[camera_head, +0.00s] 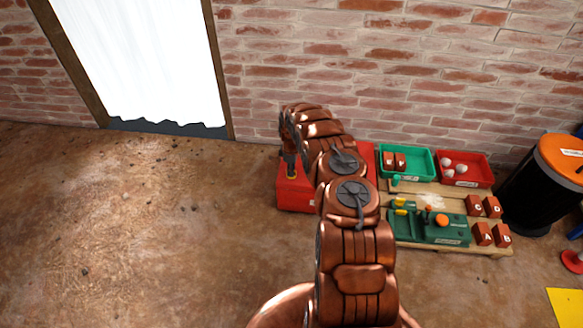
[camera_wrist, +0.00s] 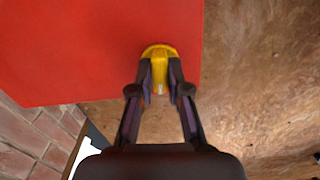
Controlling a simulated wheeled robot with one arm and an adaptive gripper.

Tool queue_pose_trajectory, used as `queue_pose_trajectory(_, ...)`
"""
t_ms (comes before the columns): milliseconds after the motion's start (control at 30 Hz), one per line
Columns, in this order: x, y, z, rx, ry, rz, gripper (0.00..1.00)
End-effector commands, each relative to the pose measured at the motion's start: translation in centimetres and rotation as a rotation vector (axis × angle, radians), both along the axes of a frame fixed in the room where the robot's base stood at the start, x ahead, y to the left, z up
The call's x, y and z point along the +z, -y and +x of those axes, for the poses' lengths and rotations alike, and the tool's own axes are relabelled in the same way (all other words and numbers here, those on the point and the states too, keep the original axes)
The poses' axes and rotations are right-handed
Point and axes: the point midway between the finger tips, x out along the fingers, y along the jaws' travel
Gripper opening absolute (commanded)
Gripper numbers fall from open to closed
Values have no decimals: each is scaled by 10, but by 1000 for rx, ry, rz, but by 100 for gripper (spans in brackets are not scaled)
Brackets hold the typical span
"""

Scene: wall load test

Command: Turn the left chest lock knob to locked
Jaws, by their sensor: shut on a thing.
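The red chest (camera_head: 297,194) stands on the floor near the brick wall, partly hidden behind my copper arm. In the wrist view its flat red side (camera_wrist: 100,45) fills the upper left. A yellow knob (camera_wrist: 158,52) sits at the chest's edge. My gripper (camera_wrist: 159,88) has its fingers closed around the knob from both sides. Any lock markings are hidden or too small to read.
Right of the chest a wooden pallet (camera_head: 455,196) bears a green machine (camera_head: 440,229) and several lettered red blocks (camera_head: 482,234). A green bin (camera_head: 405,160) and a red bin (camera_head: 462,168) stand behind it. A black barrel (camera_head: 535,195) is further right. The floor at left is clear.

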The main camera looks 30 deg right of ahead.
Motion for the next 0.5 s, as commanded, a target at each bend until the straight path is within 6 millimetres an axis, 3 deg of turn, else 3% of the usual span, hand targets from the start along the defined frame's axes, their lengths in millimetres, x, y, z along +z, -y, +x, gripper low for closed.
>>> queue_pose_trajectory(500,1,0,2,124,3,-1,0)
